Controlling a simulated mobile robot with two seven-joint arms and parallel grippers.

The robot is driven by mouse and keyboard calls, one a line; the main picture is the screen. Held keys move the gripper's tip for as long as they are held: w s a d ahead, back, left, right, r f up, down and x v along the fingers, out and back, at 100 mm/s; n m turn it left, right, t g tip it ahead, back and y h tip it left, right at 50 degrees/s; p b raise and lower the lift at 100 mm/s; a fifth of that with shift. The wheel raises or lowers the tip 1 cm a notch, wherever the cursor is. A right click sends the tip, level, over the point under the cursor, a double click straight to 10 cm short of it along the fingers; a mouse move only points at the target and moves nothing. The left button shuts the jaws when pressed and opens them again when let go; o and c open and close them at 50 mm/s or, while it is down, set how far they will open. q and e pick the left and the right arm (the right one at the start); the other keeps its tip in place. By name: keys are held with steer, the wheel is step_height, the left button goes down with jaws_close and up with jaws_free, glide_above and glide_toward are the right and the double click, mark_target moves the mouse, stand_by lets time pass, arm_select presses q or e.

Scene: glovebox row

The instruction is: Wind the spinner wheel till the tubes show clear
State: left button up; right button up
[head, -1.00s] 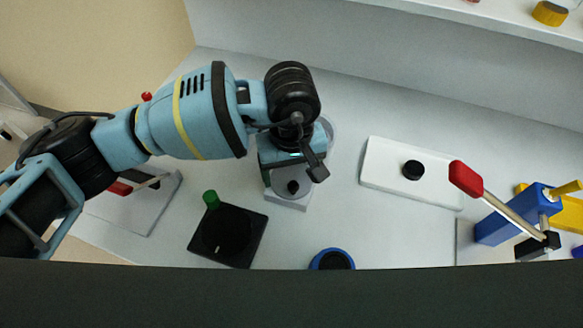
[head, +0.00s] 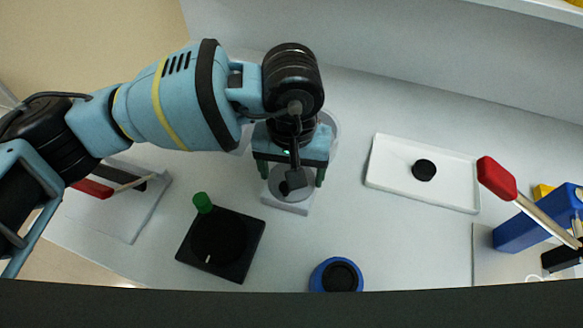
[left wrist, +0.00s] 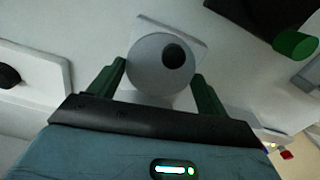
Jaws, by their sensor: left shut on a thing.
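The spinner wheel, a grey disc with an off-centre black knob (left wrist: 174,56), sits on a pale block (left wrist: 150,28). In the head view the wheel (head: 302,184) is below the end of my left arm, its knob partly covered by a dark wrist part. My left gripper (head: 291,176) has green fingers on opposite sides of the wheel and is shut on it; in the left wrist view the gripper (left wrist: 158,85) shows the same. A round translucent part (head: 333,128) behind my wrist is mostly hidden. I cannot make out any tubes. My right gripper is not in view.
A black plate with a green knob (head: 203,202) lies left of the wheel. A blue ring-shaped item (head: 320,277) is near the front edge.

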arm_select(q)
steer(key=o, duration=1)
step_height(320, 180, up, 8)
steer(key=shift+s+f, duration=0.15)
stand_by(0.6)
